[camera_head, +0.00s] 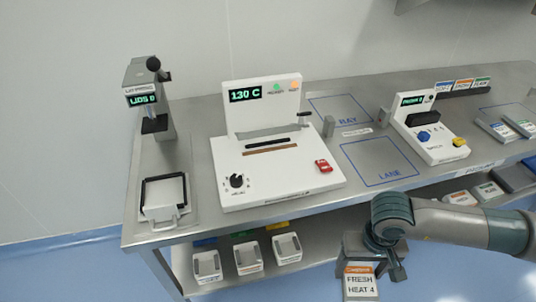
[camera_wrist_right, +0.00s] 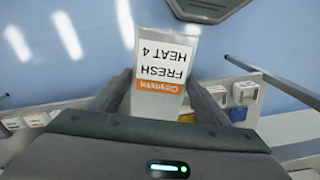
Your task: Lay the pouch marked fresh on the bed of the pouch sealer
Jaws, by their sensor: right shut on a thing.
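The pouch marked FRESH HEAT 4 (camera_head: 360,282) is white with an orange band. It hangs from my right gripper (camera_head: 372,255), in front of the table's front edge and below the table top. In the right wrist view the pouch (camera_wrist_right: 163,62) sits between the two fingers of the right gripper (camera_wrist_right: 160,100), which is shut on it. The pouch sealer (camera_head: 270,180) is a white machine on the table with a 130 C display, a dark bar across its bed, a black knob and a red switch. My left gripper is not in view.
A lid press (camera_head: 150,100) stands at the left of the steel table (camera_head: 200,150). Blue outlined areas marked RAY and LANE (camera_head: 380,162) are bare. A second white device (camera_head: 430,130) stands at the right, near several small packs. White bins (camera_head: 247,257) sit on the lower shelf.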

